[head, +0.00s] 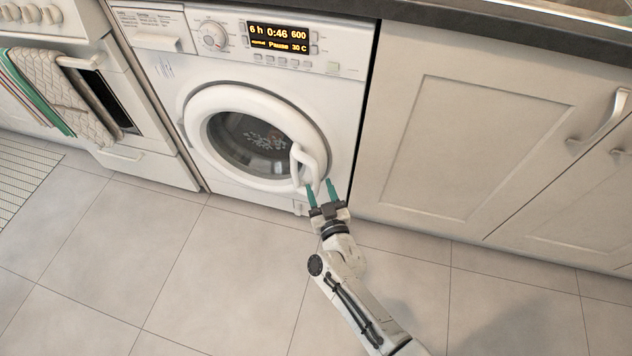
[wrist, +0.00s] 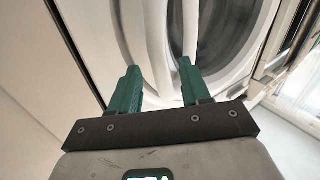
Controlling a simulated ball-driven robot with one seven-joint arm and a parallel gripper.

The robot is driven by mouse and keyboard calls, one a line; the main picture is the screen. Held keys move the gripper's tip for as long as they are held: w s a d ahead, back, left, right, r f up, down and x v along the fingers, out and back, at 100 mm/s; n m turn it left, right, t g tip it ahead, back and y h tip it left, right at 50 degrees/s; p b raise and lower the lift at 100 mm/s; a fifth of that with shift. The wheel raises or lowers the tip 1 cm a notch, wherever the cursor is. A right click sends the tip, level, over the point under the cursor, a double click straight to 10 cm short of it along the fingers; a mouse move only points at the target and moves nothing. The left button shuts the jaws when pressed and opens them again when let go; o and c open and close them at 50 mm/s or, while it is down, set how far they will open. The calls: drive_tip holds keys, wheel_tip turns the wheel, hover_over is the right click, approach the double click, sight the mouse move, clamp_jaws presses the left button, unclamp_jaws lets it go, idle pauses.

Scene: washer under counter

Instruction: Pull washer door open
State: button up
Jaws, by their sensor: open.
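The white front-loading washer (head: 338,112) stands under the counter, with its round door (head: 197,131) shut. The white door handle (head: 296,166) is a vertical bar on the right side of the door. My gripper (head: 320,186) is open at the lower end of the handle, its two green fingers pointing up at the door. In the wrist view the green fingers (wrist: 157,78) are spread, and the pale handle (wrist: 157,45) runs up between them. I cannot tell whether either finger touches it.
An oven (head: 148,125) with towels (head: 58,88) on its rail stands to the left. A cabinet (head: 450,150) with metal handles is to the right. The dark countertop (head: 480,28) runs above. The tiled floor (head: 190,265) in front is clear.

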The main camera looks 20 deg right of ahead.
sight(317, 181)
drive_tip(key=shift+w+d+b, duration=0.2)
drive_tip(key=shift+w+b, duration=0.7)
drive_tip(key=shift+w, duration=1.3)
clamp_jaws()
